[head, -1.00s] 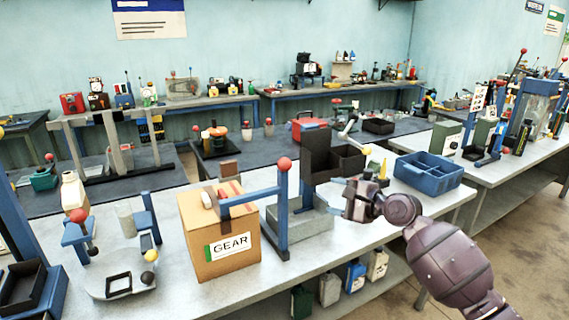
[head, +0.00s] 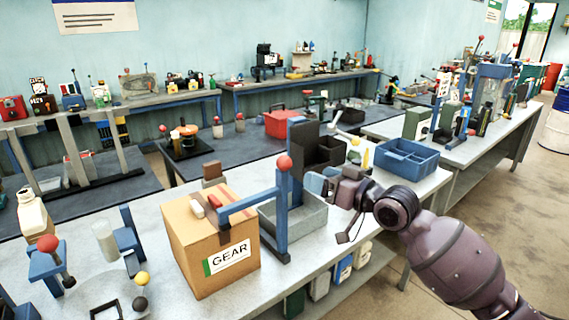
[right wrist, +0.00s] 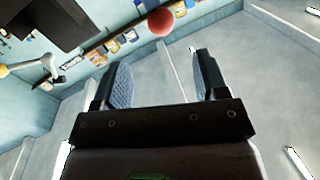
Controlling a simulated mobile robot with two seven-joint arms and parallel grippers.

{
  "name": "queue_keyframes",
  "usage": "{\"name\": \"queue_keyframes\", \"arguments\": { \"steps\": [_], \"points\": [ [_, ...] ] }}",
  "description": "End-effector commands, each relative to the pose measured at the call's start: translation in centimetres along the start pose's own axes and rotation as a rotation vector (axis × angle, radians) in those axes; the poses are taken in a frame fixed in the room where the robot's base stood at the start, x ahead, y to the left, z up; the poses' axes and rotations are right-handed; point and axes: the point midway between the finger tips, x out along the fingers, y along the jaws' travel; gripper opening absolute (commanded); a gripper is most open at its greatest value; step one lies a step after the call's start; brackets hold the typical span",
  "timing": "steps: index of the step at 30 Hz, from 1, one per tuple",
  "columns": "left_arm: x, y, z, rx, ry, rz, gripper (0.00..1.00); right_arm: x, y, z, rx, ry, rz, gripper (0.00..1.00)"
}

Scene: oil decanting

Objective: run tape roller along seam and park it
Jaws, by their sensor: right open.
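A cardboard box labelled GEAR (head: 210,245) stands on the near bench. A small white-and-red piece (head: 197,208) lies on its top; I cannot tell whether it is the tape roller. The seam is not clear. A blue post (head: 283,215) with a red ball (head: 284,162) stands at the box's right, and its blue arm (head: 248,202) reaches over the box top. My right gripper (head: 322,183) is open and empty, to the right of the post, over the grey tray's right side. The right wrist view shows its spread fingers (right wrist: 160,85), with a red ball (right wrist: 160,22) beyond. My left gripper is out of view.
A blue crate (head: 408,160) is at the right. A white bottle (head: 32,215) and blue fixtures (head: 46,262) crowd the left. The bench front edge runs below the box.

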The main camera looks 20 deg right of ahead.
Motion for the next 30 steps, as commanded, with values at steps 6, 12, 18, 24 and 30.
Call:
{"name": "queue_keyframes", "arguments": {
  "steps": [6,12,18,24,30],
  "points": [
    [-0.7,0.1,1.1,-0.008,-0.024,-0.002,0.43,0.9,0.0,-0.1,-0.037,0.002,-0.001,0.67],
    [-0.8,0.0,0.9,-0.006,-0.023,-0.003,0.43,3.8,0.0,-0.1,-0.036,0.001,-0.001,0.67],
    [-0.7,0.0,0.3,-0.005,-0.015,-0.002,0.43,7.3,-0.1,-0.1,-0.035,0.001,-0.002,0.67],
    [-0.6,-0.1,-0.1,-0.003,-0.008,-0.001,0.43,9.7,0.0,0.0,-0.034,0.000,0.000,0.67],
    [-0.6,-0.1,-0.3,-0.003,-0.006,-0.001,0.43,10.7,0.0,0.1,-0.034,-0.002,-0.001,0.67]
  ]
}}
